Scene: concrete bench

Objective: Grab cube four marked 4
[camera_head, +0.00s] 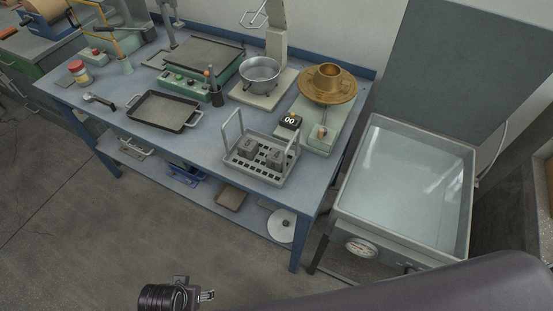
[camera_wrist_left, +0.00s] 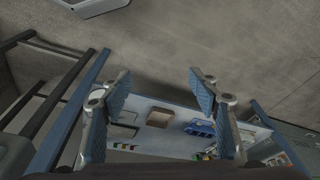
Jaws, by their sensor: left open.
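The left cube (camera_head: 247,148) and the right cube (camera_head: 275,157) carry faint marks that are too small to read, so I cannot tell which is marked 4. My left gripper (camera_wrist_left: 160,85) is open and empty in the left wrist view, its two blue-padded fingers spread wide over floor and bench. It is well apart from the cubes, which do not show in that view. A dark wrist part of mine shows at the bottom of the head view.
The blue bench (camera_head: 205,140) holds a dark tray (camera_head: 163,110), a metal pot (camera_head: 260,72), a brass cup on a plate (camera_head: 327,90) and a small black box reading 00 (camera_head: 290,121) beside the basket. A water-filled tank (camera_head: 410,185) stands right. The floor in front is clear.

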